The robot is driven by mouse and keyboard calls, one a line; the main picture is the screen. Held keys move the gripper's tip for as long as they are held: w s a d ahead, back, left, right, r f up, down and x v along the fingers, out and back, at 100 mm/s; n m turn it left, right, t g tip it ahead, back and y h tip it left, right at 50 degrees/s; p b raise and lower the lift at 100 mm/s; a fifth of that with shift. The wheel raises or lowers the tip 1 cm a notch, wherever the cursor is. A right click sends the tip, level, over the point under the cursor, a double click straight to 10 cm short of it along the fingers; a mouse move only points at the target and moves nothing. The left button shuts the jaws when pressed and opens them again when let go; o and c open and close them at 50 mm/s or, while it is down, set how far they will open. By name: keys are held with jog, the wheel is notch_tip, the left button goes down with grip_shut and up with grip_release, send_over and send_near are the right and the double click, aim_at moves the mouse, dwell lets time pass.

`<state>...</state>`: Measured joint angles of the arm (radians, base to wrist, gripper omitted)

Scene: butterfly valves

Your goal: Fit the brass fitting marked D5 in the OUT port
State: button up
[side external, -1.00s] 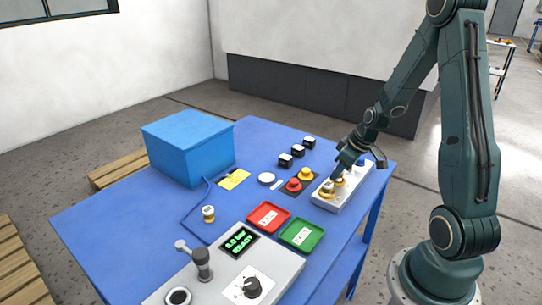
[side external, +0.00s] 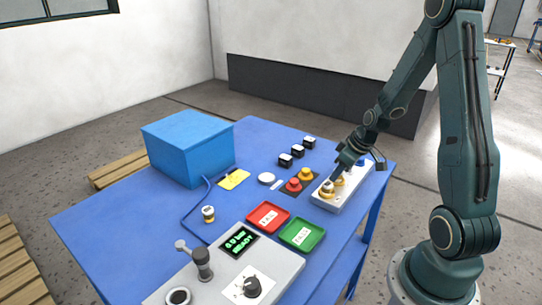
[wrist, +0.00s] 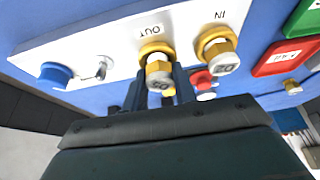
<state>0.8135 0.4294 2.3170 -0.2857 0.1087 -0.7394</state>
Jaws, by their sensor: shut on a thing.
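My gripper (wrist: 168,88) is shut on a brass fitting (wrist: 157,68) with a pale end cap, in front of the OUT port (wrist: 154,48) of the white manifold block. The fitting is in line with the port's brass ring; how deep it sits I cannot tell. The marking on its cap is not readable. Beside it, another brass fitting (wrist: 217,50) stands in the IN port. In the side view my gripper (side external: 342,174) reaches down over the block (side external: 325,203), partly hiding the held fitting.
A loose brass fitting (side external: 208,214) stands on the blue table. Red (side external: 268,217) and green (side external: 302,233) trays lie left of the block. Red and yellow buttons (side external: 299,179) stand close by. A blue knob (wrist: 54,74) and small lever (wrist: 102,70) are on the block.

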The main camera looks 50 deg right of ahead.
jog(key=shift+s+f, duration=0.1)
jog(key=shift+f, duration=0.25)
dwell(0.5)
